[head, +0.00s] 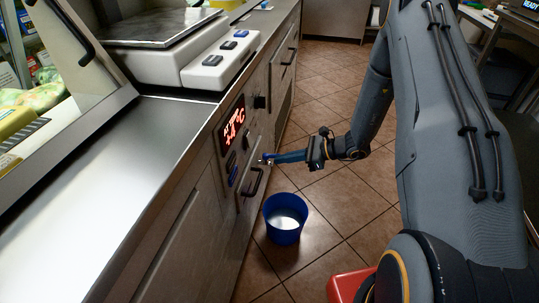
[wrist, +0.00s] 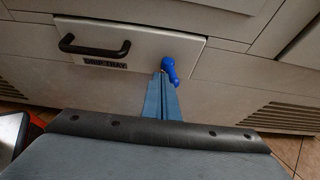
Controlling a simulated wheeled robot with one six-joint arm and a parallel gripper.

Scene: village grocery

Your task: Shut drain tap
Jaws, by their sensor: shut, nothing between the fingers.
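The drain tap (wrist: 169,67) shows a blue lever at the lower right corner of the drip tray panel in the wrist view. Its lever points down and slightly right. In the head view the tap (head: 265,159) is a small shape on the counter front, partly hidden by my fingers. My gripper (head: 276,158) reaches left to it, with blue fingers shut and empty. In the wrist view the gripper's fingertips (wrist: 161,76) are right at the lever's left side; I cannot tell whether they touch it.
A blue bucket (head: 285,232) with pale contents stands on the tiled floor below the tap. The drip tray's black handle (wrist: 94,48) juts out left of the tap. A red display (head: 234,127) is on the counter front above. Open floor lies beyond the bucket.

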